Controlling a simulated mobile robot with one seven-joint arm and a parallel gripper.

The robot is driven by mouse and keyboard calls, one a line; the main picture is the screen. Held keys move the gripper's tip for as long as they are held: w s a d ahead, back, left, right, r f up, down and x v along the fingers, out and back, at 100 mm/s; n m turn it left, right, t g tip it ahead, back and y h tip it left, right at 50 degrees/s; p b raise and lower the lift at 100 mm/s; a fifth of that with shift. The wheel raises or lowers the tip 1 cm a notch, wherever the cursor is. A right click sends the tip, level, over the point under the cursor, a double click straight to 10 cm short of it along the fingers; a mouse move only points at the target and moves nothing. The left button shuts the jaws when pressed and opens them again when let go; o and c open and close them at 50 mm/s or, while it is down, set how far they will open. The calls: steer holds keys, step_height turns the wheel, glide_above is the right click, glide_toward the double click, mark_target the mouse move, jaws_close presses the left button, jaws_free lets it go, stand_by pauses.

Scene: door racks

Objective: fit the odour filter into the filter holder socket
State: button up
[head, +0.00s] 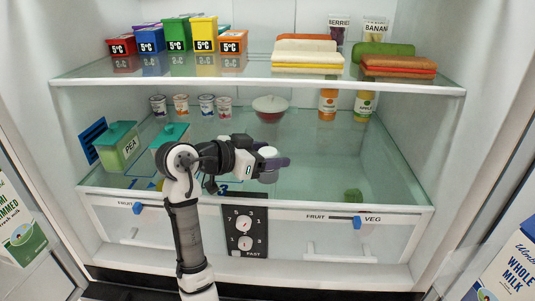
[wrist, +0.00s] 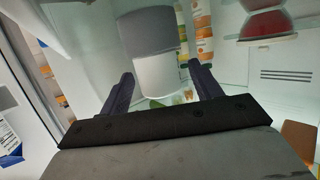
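A narrow gap seems to show at the right finger. In the head view the pale filter (head: 267,152) is small and partly covered by the fingers. A blue slotted panel (head: 93,140) is on the left wall; I cannot tell whether it is the filter holder socket. No other socket is clearly visible.
A green PEA box (head: 120,146) and another green-lidded box (head: 172,133) stand left. Several small pots (head: 181,104), a red bowl (head: 270,108) and two bottles (head: 328,104) stand at the back. The upper glass shelf (head: 256,84) is overhead. The lower shelf's right side is mostly clear.

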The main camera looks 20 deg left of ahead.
steer(key=b+v, duration=0.3)
steer(key=v, duration=1.1)
steer(key=shift+f, duration=0.1)
